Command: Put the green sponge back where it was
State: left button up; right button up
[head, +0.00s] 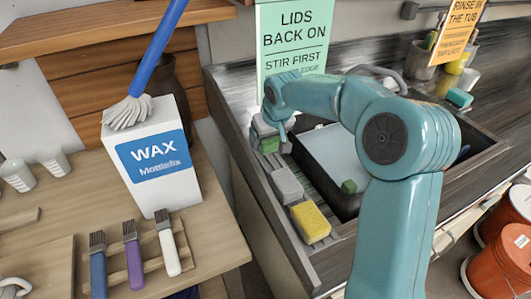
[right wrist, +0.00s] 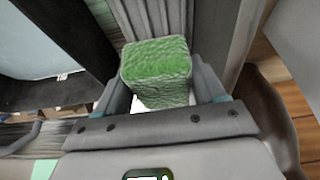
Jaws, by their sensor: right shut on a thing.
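The green sponge (head: 270,145) is at the far end of the ribbed strip (head: 322,184) along the left side of the sink. My right gripper (head: 268,135) is over it, its arm reaching across the sink from the right. In the right wrist view the green sponge (right wrist: 155,68) sits between the two fingers of the right gripper (right wrist: 160,90), which is shut on it. Ribbed surface shows just beyond the sponge. I cannot tell whether the sponge touches the strip. My left gripper is not in view.
A grey sponge (head: 286,185) and a yellow sponge (head: 310,222) lie nearer on the strip. A green sign (head: 292,38) stands behind. A wax box (head: 152,158) and brushes (head: 132,254) are on the left table.

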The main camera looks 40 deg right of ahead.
aim_at(266, 161)
jog(key=f+b, duration=0.1)
jog(key=f, duration=0.1)
jog(key=f+b, duration=0.1)
jog(key=f, duration=0.1)
jog(key=f+b, duration=0.1)
jog(key=f, duration=0.1)
jog(key=shift+s+f+b, duration=0.1)
jog(key=shift+s+b, duration=0.15)
jog(key=shift+b, duration=0.15)
jog(key=shift+w+f, duration=0.1)
jog(key=shift+f, duration=0.2)
jog(key=shift+a+r, duration=0.1)
jog(key=shift+r, duration=0.1)
jog(key=shift+f, duration=0.25)
jog(key=o, duration=0.7)
jog(key=shift+r, duration=0.1)
